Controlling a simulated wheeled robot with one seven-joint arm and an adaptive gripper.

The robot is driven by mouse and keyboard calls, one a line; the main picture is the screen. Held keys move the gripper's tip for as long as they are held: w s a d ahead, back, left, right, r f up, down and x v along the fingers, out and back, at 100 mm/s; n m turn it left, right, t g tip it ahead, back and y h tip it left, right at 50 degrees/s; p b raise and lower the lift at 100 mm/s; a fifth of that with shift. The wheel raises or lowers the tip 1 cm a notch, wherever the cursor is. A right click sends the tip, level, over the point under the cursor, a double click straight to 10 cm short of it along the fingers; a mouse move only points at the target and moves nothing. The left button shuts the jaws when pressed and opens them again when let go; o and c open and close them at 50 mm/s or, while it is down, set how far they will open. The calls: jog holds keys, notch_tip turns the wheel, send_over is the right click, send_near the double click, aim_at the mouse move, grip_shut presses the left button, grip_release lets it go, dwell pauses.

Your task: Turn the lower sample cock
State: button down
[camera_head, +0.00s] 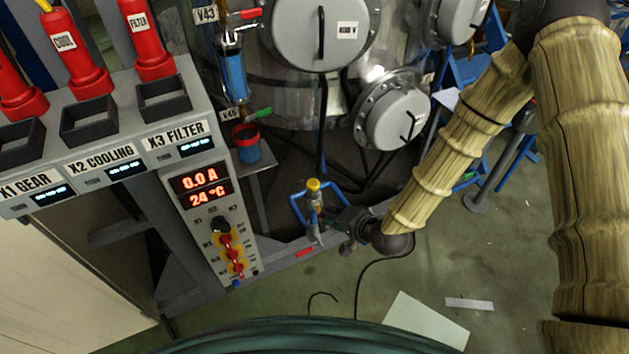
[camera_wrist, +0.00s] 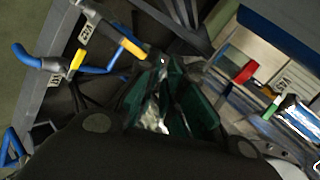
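Two small cocks sit on the sampling column: one with a red handle (camera_head: 247,13) beside the V43 tag, and a lower one with a green handle (camera_head: 263,113) beside a tag that seems to read V46. Both seem to show in the wrist view, as a red handle (camera_wrist: 244,73) and a green handle (camera_wrist: 271,108). My gripper (camera_head: 348,229) is low, well below and right of the green handle and apart from it.
A yellow-topped valve (camera_head: 313,185) on blue pipe stands close left of my gripper. A glass tube with blue liquid (camera_head: 233,75) and a red-rimmed blue cup (camera_head: 247,145) are at the column. The control panel (camera_head: 208,215) is left, and metal vessels (camera_head: 320,35) are behind.

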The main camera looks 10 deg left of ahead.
aim_at(259, 114)
jog(key=w+a+r+m+t+y+b, duration=0.25)
jog(key=a+m+b, duration=0.25)
jog(key=a+m, duration=0.35)
jog(key=w+a+r+m+t+y+b, duration=0.1)
jog(key=w+a+r+m+t+b, duration=0.3)
jog(key=w+a+r+m, duration=0.6)
jog(key=shift+w+a+r+m+t, duration=0.25)
jog(key=shift+w+r+m+t, duration=1.15)
jog(key=shift+w+r, duration=0.3)
